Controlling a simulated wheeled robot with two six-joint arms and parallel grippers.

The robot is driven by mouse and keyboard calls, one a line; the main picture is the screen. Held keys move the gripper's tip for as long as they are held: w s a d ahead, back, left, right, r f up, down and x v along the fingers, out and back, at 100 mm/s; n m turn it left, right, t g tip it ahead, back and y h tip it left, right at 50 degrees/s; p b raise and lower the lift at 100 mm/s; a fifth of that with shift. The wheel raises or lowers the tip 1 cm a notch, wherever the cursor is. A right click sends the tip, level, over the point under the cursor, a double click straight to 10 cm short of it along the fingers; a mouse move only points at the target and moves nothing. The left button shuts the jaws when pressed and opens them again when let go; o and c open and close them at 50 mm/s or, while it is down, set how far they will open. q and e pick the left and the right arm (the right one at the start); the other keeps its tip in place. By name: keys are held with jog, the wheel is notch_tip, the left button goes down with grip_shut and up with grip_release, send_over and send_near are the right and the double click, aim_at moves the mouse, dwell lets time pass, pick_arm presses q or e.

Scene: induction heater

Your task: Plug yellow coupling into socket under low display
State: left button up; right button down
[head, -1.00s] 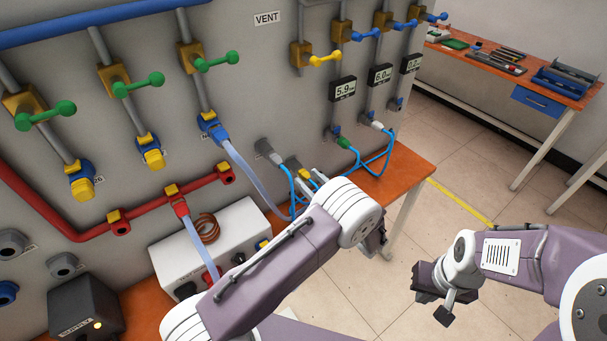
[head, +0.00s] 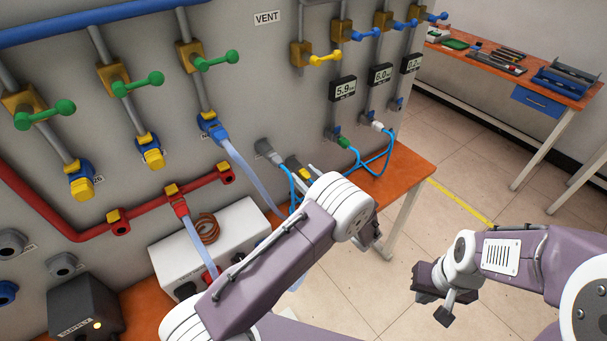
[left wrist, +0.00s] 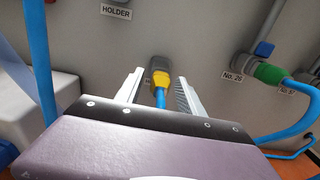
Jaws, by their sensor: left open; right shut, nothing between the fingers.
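The yellow coupling (left wrist: 160,79) sits in a dark grey holder on the panel, with its blue hose running down from it. My left gripper (left wrist: 160,76) is open, with one finger on each side of the coupling, apart from it. In the head view the coupling (head: 305,174) is partly hidden by my left gripper. The display reading about 0.2 (head: 411,64) is the lowest and rightmost of the three. The socket below it (head: 396,104) is blue-grey and appears empty. My right gripper (head: 445,314) is shut and empty over the floor, far from the panel.
A green coupling (head: 344,143) and a white coupling (head: 377,126) with blue hoses are plugged in under the other displays. A white box (head: 235,232) stands on the orange bench (head: 400,166).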

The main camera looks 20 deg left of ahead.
aim_at(309, 180)
dwell(0.4)
pick_arm(q)
grip_shut()
dwell(1.4)
jog(key=shift+v, duration=3)
